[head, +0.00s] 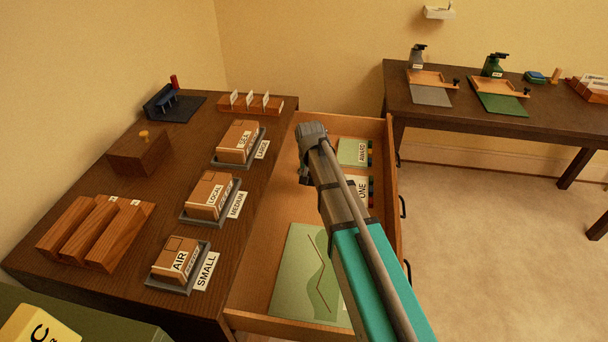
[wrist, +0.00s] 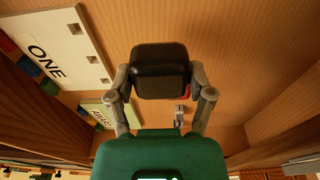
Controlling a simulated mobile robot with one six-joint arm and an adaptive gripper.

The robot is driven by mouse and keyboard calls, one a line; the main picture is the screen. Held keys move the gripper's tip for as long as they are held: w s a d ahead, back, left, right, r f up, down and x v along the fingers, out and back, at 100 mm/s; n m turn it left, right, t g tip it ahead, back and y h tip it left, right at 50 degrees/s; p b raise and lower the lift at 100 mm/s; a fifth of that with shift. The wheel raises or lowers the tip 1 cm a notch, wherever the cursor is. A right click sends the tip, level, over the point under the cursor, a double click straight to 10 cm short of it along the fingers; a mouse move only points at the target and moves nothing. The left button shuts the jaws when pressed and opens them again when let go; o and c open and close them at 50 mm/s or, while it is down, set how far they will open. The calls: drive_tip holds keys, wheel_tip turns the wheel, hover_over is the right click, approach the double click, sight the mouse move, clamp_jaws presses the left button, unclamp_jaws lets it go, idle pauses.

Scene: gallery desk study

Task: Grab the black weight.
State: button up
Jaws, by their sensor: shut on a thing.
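The black weight (wrist: 160,68) shows in the wrist view as a dark block with rounded edges. My gripper (wrist: 160,88) has a finger on each side of it and is shut on it. In the head view my gripper (head: 312,140) is over the open drawer (head: 285,228), near its back left part. There the arm and gripper hide the weight. I cannot tell from these views how far the weight is from the drawer floor.
In the drawer lie a green map sheet (head: 298,275) and cards marked AWARD (head: 352,152) and ONE (head: 362,190). A small grey item (wrist: 179,115) shows beyond the weight. Boxes on trays (head: 240,140) stand on the desk to the left. A second table (head: 540,115) stands at the back right.

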drive_tip(key=s+d+r+p, duration=0.5)
drive_tip(key=s+d+r, duration=0.1)
drive_tip(key=d, duration=0.3)
drive_tip(key=shift+s+r+p, duration=0.2)
drive_tip(key=shift+r+p, duration=0.05)
drive_tip(key=shift+p, duration=0.05)
drive_tip(key=shift+r, duration=0.1)
idle(0.4)
